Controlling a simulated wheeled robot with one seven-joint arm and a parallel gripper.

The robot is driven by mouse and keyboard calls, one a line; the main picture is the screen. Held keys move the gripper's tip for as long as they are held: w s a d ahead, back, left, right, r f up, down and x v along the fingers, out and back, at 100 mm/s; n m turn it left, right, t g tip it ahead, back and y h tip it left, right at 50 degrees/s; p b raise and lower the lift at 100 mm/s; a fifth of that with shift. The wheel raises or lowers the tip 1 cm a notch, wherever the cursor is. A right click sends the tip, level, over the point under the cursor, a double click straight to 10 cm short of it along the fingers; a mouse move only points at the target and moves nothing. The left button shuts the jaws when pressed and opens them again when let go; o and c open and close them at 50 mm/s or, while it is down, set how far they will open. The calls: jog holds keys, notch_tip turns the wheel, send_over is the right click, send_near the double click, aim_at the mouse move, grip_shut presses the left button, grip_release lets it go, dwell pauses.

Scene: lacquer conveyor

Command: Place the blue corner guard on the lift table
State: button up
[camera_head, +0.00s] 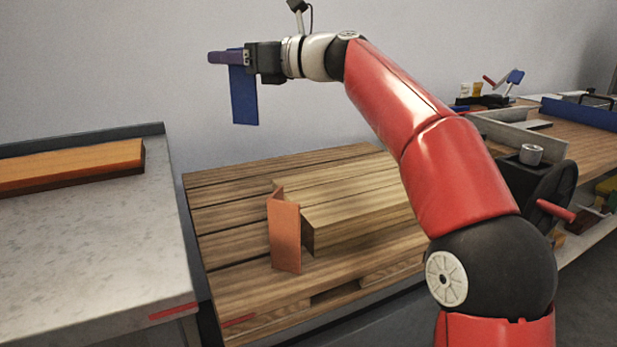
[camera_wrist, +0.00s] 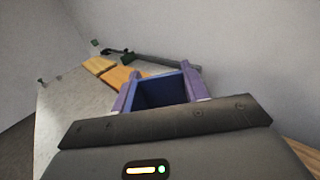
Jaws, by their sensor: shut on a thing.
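The blue corner guard (camera_head: 244,97) hangs upright in the air in the head view, above the back left of a wooden pallet. My gripper (camera_head: 222,57), with purple fingers, is shut on its upper part. In the wrist view the blue corner guard (camera_wrist: 160,91) sits between the two fingers of my gripper (camera_wrist: 159,88). The wooden pallet (camera_head: 225,215) lies low in the middle of the head view. I cannot tell for sure which surface is the lift table; the pallet hides most of what is under it.
An orange corner guard (camera_head: 284,232) stands against a wooden box (camera_head: 360,208) on the pallet. A grey-topped table (camera_head: 90,245) at left bears a wooden board (camera_head: 70,166) and has bare room in front. A cluttered wooden bench (camera_head: 575,138) stands at right.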

notch_tip(320, 180, down, 20)
jog(key=b, duration=0.8)
jog(key=shift+b, duration=0.35)
jog(key=o, duration=1.1)
jog(key=v, duration=1.2)
jog(key=shift+w, duration=0.1)
jog(key=shift+d, duration=0.1)
